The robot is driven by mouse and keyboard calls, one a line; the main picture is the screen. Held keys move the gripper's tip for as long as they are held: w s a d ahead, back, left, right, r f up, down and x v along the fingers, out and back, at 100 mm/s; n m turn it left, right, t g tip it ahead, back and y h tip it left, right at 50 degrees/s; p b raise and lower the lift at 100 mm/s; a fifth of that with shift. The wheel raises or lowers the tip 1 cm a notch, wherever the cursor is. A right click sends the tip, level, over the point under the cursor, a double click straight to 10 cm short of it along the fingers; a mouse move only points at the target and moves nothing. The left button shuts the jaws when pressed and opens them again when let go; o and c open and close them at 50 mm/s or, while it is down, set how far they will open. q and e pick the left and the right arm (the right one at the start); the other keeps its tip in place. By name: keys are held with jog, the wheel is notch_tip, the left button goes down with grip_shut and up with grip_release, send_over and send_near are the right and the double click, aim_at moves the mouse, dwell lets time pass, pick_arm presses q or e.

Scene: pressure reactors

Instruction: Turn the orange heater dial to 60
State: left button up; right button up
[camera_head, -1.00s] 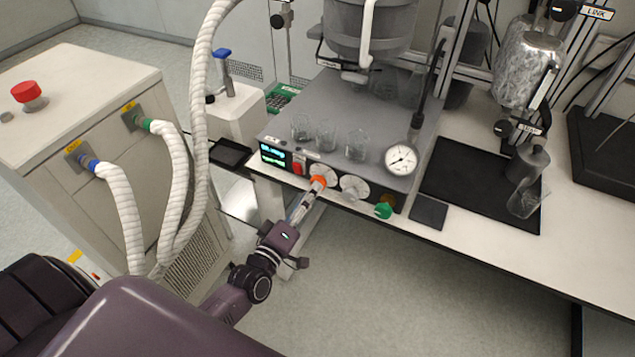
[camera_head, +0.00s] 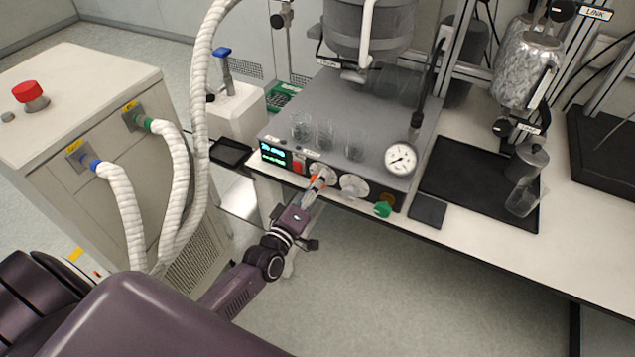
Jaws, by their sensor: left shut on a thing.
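The orange heater dial (camera_head: 314,179) is on the front panel of the grey hotplate unit (camera_head: 290,128), over a round white scale (camera_head: 322,170). My left gripper (camera_head: 318,181) is at the dial, with its fingers shut on it and hiding much of it. A small display (camera_head: 273,153) with lit green-blue digits is left of the dial; its digits are too small to read. My right gripper is not in the view.
A red switch (camera_head: 298,166) is just left of the dial. A second white scale (camera_head: 354,185) and a green dial (camera_head: 383,209) are to the right. Glass beakers (camera_head: 326,135) and a pressure gauge (camera_head: 400,158) stand above. Ribbed hoses (camera_head: 176,190) hang at the left.

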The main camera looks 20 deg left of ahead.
pick_arm(q)
jog(key=shift+m, duration=0.4)
jog(key=shift+c, duration=0.2)
jog(key=m+p, duration=0.1)
jog(key=m, duration=1)
jog(key=shift+m+p, duration=0.4)
jog(key=m, duration=0.5)
jog(key=shift+f+m, duration=0.1)
jog(key=shift+m, duration=0.2)
jog(key=m+b, duration=0.1)
jog(key=m, duration=0.4)
jog(key=shift+m, duration=0.4)
jog(key=o, duration=0.9)
